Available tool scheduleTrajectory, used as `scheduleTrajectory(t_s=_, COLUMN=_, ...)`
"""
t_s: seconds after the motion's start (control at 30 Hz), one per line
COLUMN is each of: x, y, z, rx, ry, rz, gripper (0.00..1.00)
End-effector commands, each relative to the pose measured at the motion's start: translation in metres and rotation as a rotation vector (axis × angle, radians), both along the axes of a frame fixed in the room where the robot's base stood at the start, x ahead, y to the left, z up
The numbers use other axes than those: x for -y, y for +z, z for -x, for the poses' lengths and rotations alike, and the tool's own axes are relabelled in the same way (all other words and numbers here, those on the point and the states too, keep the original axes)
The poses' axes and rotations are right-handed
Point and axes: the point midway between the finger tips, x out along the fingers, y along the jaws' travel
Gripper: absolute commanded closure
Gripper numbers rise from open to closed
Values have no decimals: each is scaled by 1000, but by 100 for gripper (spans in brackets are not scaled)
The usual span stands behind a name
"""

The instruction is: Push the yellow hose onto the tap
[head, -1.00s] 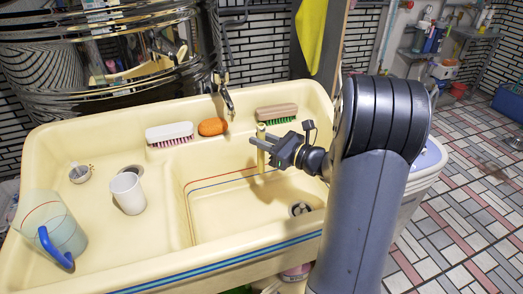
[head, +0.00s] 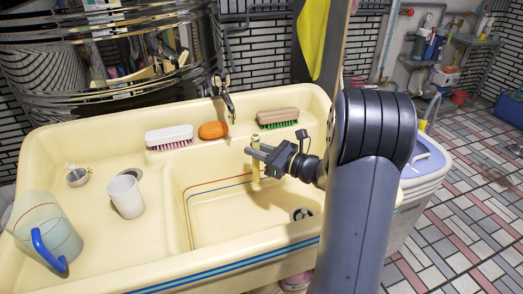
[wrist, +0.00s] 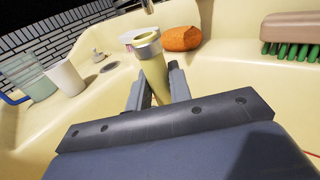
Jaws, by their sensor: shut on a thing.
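The yellow hose (wrist: 154,72) is a short, pale yellow tube with a grey metal ring near its open upper end. My gripper (wrist: 156,88) is shut on it, one finger on each side. In the head view my gripper (head: 257,156) holds the hose (head: 256,172) roughly upright above the sink's deep basin. The tap (head: 228,100) hangs over the back rim of the sink, to the left of and beyond the hose, which is apart from it. Only a bit of the tap (wrist: 149,6) shows at the wrist view's top edge.
On the sink's (head: 110,262) back ledge are a white brush (head: 169,135), an orange sponge-like item (head: 212,130) and a green-bristled brush (head: 278,118). A white cup (head: 126,196) and a blue-handled jug (head: 48,232) stand at left. A metal drum (head: 100,70) is behind.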

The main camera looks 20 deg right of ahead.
Motion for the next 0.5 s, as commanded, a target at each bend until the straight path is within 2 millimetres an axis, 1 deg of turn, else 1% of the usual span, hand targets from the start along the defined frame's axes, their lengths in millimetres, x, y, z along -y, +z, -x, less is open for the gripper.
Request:
scheduleTrajectory(t_s=0.03, x=-2, y=-7, z=-3, rx=1, ry=1, rz=-1, gripper=100)
scheduleTrajectory(t_s=0.1, x=-6, y=-12, z=-7, rx=1, ry=2, rz=0, gripper=100)
scheduleTrajectory(t_s=0.17, x=-9, y=-9, z=-11, rx=2, ry=3, rz=1, gripper=100)
scheduleTrajectory(t_s=0.5, x=-30, y=-9, z=-39, rx=3, ry=2, rz=0, gripper=100)
